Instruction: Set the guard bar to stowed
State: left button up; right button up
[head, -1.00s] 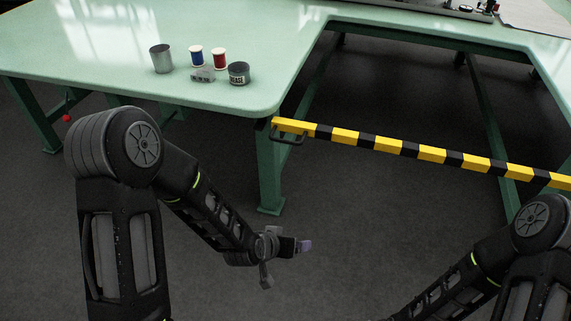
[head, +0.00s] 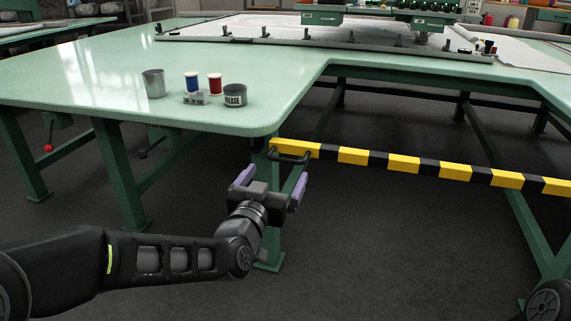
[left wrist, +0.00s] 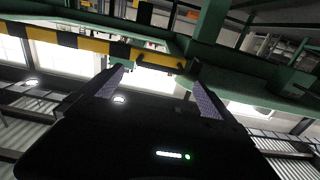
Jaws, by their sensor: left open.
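The guard bar (head: 404,164), striped yellow and black, runs level across the opening in the green table, from the table's near corner to the right edge of the head view. A dark loop handle (head: 290,158) hangs at its left end. My left gripper (head: 270,181) is open and empty, its purple-padded fingers spread just below and in front of the handle. In the left wrist view the bar (left wrist: 80,42) and its handle (left wrist: 152,60) show beyond the two fingertips, apart from them. My right gripper is out of view.
The green table (head: 120,95) carries a metal cup (head: 153,83), blue and red thread spools (head: 215,84), a small grey block (head: 195,98) and a grease tin (head: 235,95) near its corner. A table leg (head: 270,235) stands behind my left gripper. Floor in front is clear.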

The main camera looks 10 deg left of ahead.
aim_at(286, 162)
pick_arm(q)
jog(key=w, duration=0.2)
jog(key=w+b, duration=0.1)
jog(key=w, duration=0.4)
jog(key=shift+d+f+b, duration=0.1)
jog(key=shift+d+b, duration=0.15)
jog(key=shift+b, duration=0.1)
jog(key=shift+w, duration=0.4)
jog(key=shift+c, duration=0.3)
jog(key=shift+d, duration=0.15)
jog(key=c, duration=1.7)
